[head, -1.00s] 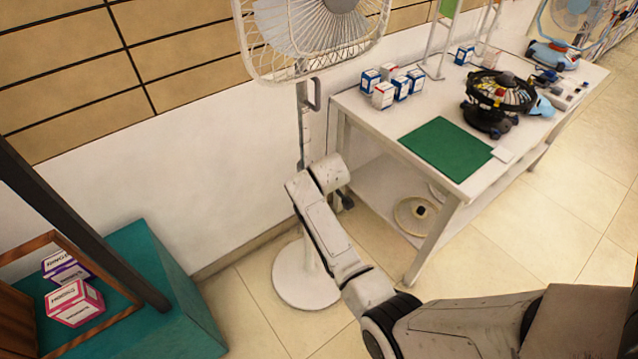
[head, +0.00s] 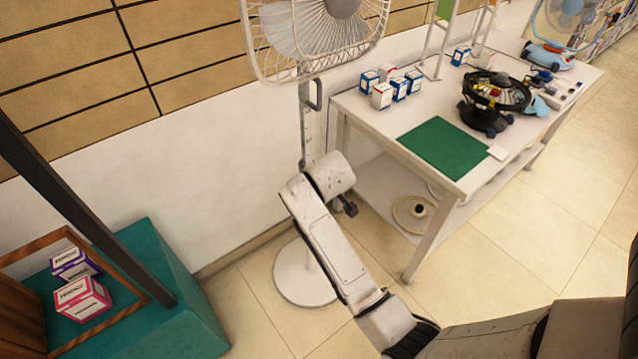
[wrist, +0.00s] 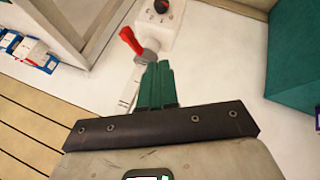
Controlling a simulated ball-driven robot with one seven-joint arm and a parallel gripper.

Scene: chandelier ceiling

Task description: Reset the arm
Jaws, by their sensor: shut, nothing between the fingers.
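My arm (head: 335,245) reaches up from the lower right of the head view, bent at a pale rounded joint (head: 330,175) in front of the fan's pole. My gripper cannot be made out in the head view. In the wrist view my gripper (wrist: 157,78) shows two green fingers side by side, shut, with nothing held between them. A red piece (wrist: 131,40) and a white part with a dark dial (wrist: 160,8) show beyond the fingertips; I cannot tell how far away they are.
A standing fan (head: 315,35) is close behind my arm. A white table (head: 365,115) with small boxes (head: 382,96), a green mat (head: 443,145) and a black round device (head: 492,100) stands right. A teal block (head: 170,275) with a wooden frame is left. Floor (head: 510,260) is clear.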

